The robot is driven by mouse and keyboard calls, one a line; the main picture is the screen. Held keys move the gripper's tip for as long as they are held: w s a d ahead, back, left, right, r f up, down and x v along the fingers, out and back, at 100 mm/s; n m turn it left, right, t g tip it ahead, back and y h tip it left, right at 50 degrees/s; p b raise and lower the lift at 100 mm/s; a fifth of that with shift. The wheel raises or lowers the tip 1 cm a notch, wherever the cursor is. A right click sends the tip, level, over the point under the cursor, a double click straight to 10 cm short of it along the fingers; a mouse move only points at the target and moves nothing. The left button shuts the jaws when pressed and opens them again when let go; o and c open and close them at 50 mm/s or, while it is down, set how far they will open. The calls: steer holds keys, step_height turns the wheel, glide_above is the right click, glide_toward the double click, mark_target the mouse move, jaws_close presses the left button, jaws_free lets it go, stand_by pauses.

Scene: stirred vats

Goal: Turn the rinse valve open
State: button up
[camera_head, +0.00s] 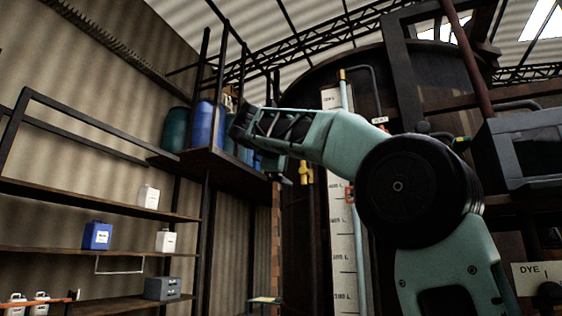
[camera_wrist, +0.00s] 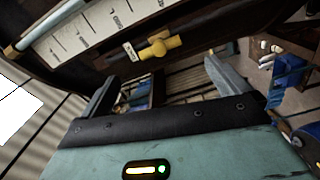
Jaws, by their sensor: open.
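A yellow valve (camera_head: 306,173) shows on the front of the dark vat (camera_head: 311,95), left of the white level scale, in the head view. I cannot read the tag. My gripper (camera_wrist: 160,70) is open and empty. Its two fingers point toward the valve, and I see no contact. In the head view my arm reaches across to the left, and its end is close to the valve on the left side.
The white level scale (camera_head: 343,250) and a thin pipe run up the vat. Blue drums (camera_head: 206,125) stand on a high shelf to the left. Lower shelves (camera_head: 60,190) hold several jugs. A grey box (camera_head: 525,150) and a DYE sign (camera_head: 530,274) are at the right.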

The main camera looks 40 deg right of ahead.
steer(key=v, duration=0.6)
steer(key=shift+b, duration=0.45)
